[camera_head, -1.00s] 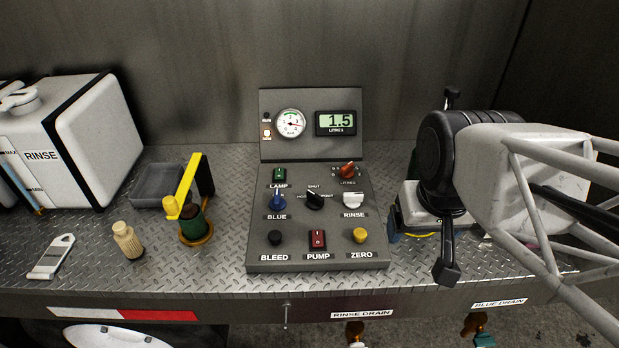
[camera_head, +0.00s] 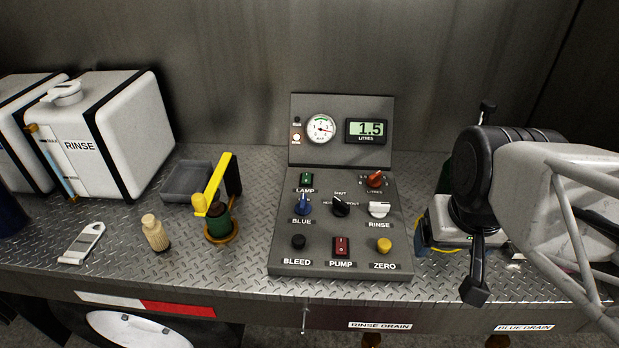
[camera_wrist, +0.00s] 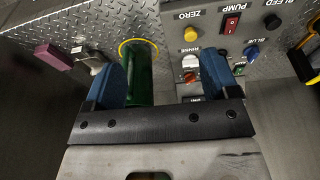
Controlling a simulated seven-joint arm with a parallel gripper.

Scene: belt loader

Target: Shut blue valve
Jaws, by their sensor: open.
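The blue valve is a small blue knob (camera_head: 303,204) above the BLUE label on the left of the sloping grey control panel (camera_head: 283,245). Its pointer stands up in the head view. The blue knob also shows at the right in the wrist view (camera_wrist: 252,52). My gripper (camera_wrist: 160,78) is open, with two blue fingers spread and nothing gripped between them. It is right of the panel, away from the blue knob. In the wrist view a green cylinder with a yellow rim shows beyond the gap between the fingers. My arm partly hides that area in the head view.
Near the blue knob are the green LAMP switch (camera_head: 306,180), a black selector (camera_head: 341,205), the black BLEED button (camera_head: 298,241) and the white RINSE knob (camera_head: 379,209). A yellow-handled pump (camera_head: 214,195) stands left of the panel. The bench front before the panel is clear.

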